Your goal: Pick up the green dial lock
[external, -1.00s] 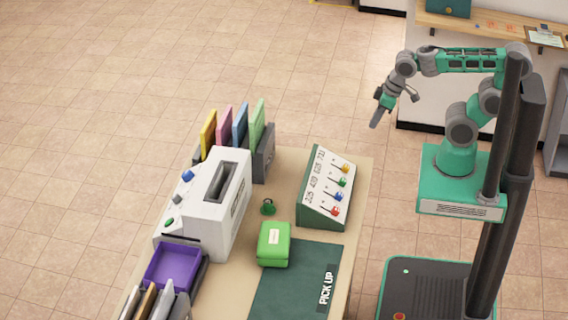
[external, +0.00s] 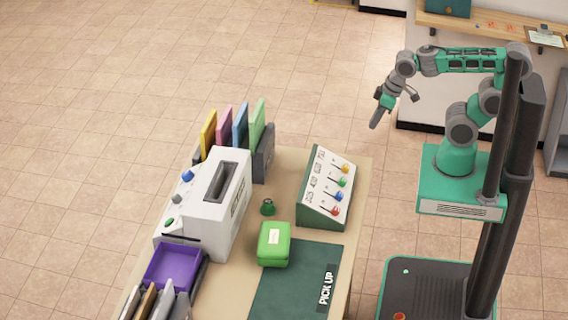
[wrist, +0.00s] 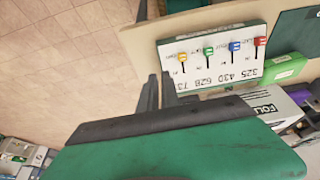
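The green dial lock (external: 267,207) is a small dark green piece with a loop on top. It stands on the table between the white machine and the panel with coloured knobs, just behind a bright green box. I cannot make it out in the wrist view. My gripper (external: 376,122) is raised in the air beyond the table's far right corner, well away from the lock and pointing down. In the wrist view my two dark fingers (wrist: 159,75) show a narrow gap between their tips, with nothing held.
The knob panel (external: 327,188) stands at the table's right edge; it also shows in the wrist view (wrist: 222,80). The bright green box (external: 273,245) is close to the lock. The white machine (external: 205,205), coloured folders (external: 240,125) and purple tray (external: 172,266) fill the left side.

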